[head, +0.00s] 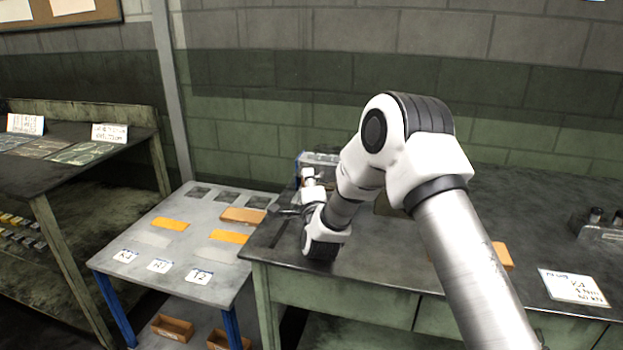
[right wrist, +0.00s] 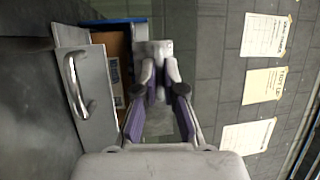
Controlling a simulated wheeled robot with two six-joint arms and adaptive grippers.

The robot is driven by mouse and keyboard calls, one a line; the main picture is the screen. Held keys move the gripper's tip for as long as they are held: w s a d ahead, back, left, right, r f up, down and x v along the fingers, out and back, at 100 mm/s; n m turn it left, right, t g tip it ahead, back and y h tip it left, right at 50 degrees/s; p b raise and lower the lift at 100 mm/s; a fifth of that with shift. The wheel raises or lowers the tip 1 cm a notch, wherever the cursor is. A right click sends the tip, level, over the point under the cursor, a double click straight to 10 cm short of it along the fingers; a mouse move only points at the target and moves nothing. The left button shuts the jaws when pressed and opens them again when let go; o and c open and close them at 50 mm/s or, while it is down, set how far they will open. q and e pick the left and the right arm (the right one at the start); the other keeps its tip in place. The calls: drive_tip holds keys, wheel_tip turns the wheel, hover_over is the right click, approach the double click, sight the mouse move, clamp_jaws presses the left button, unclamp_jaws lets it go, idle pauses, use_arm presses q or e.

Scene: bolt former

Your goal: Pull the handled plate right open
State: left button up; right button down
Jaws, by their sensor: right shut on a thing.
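The handled plate (right wrist: 98,98) is grey with a bright curved handle (right wrist: 76,86), at the left in the right wrist view. Behind and to the right of it is an opening with brown and blue parts inside. My right gripper (right wrist: 153,66) is to the right of the handle, apart from it. Its fingers are shut on a small pale grey block (right wrist: 152,47); I cannot tell what this block belongs to. My left gripper is not in view.
The former stands on a dark bench (head: 500,205) against the wall. A grey table (head: 130,245) with orange plates (head: 170,225) and labels stands to the left. A white card (head: 573,287) lies at the bench's right front. The bench's right middle is mostly clear.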

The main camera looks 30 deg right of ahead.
drive_tip(key=shift+s+a, duration=0.25)
drive_tip(key=shift+a, duration=0.1)
drive_tip(key=shift+d, duration=0.15)
drive_tip(key=c, duration=1.3)
unclamp_jaws()
drive_tip(key=shift+o, duration=0.2)
drive_tip(key=v, duration=1.2)
drive_tip(key=shift+f, duration=0.1)
